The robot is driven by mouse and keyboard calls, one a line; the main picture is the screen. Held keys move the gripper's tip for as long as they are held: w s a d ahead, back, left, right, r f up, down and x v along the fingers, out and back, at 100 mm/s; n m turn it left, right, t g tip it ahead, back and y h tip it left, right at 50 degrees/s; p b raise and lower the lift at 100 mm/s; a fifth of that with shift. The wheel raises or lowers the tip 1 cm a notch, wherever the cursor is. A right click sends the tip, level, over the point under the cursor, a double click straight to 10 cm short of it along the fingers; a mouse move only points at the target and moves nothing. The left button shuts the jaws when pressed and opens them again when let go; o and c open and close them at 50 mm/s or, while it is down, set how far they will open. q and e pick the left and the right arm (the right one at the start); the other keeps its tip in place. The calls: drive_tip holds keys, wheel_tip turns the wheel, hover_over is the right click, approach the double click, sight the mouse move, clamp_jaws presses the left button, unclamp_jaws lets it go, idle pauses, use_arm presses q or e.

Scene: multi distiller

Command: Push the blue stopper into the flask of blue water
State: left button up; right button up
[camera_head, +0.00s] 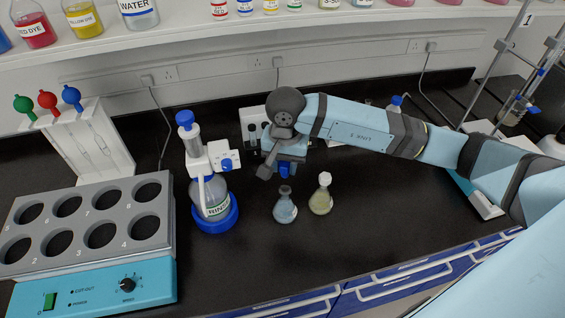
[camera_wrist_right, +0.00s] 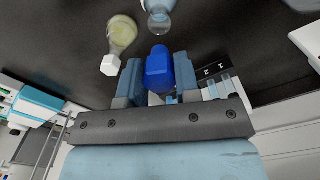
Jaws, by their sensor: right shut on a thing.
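The flask of blue water (camera_head: 286,210) stands upright on the black bench in the head view. Its open neck shows at the top edge of the right wrist view (camera_wrist_right: 159,20). My right gripper (camera_head: 283,168) points down behind and above the flask in the head view. It is shut on the blue stopper (camera_wrist_right: 159,68), which sits between its two fingers. The stopper's lower end also shows in the head view (camera_head: 285,171). In the wrist view a gap separates the stopper from the flask's neck. My left gripper is not in view.
A yellow-liquid flask (camera_head: 321,200) with a white stopper stands close right of the blue one. A dispenser bottle (camera_head: 211,200) in a blue base stands left, beside a grey heating block (camera_head: 72,238). The front bench is clear.

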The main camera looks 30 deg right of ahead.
drive_tip(key=shift+f+b, duration=0.4)
drive_tip(key=shift+f, duration=0.55)
drive_tip(key=shift+f+b, duration=0.65)
drive_tip(key=shift+f, duration=1.15)
drive_tip(key=shift+b, duration=0.75)
drive_tip(key=shift+f+b, duration=1.2)
drive_tip(key=shift+f, duration=0.05)
drive_tip(key=o, duration=1)
drive_tip(key=shift+c, duration=0.2)
wheel_tip(320, 180, up, 13)
drive_tip(key=shift+f+b, duration=0.2)
drive_tip(key=shift+b, duration=0.4)
drive_tip(key=shift+r, duration=0.7)
